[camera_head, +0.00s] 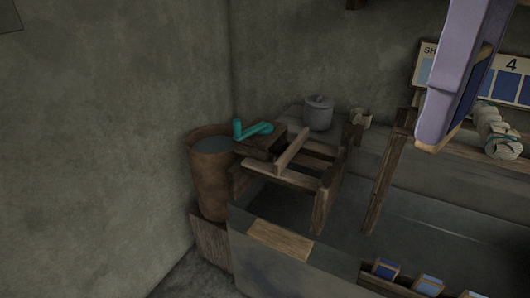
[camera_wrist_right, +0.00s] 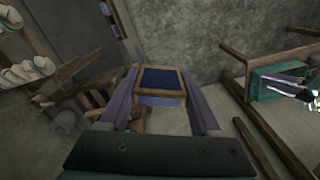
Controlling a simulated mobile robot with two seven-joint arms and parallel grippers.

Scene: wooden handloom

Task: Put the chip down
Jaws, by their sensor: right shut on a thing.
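My right gripper (camera_head: 452,80) shows as large light-purple fingers at the upper right of the head view. It is shut on a chip (camera_wrist_right: 160,78), a dark blue square face in a pale wooden frame. The chip sits between the two purple fingers (camera_wrist_right: 163,100) in the right wrist view. In the head view the chip's blue face and wooden edge (camera_head: 468,95) show beside the near finger, partly hidden by it. The chip is held up in the air, in front of the boards on the wall.
A wooden rack with several blue chips (camera_head: 386,269) is at the lower right. A bare wooden plate (camera_head: 280,240) lies on the basin's front rim. A wooden frame (camera_head: 320,185), grey pot (camera_head: 318,115), brown bucket (camera_head: 212,180) and wall board (camera_head: 510,82) stand around it.

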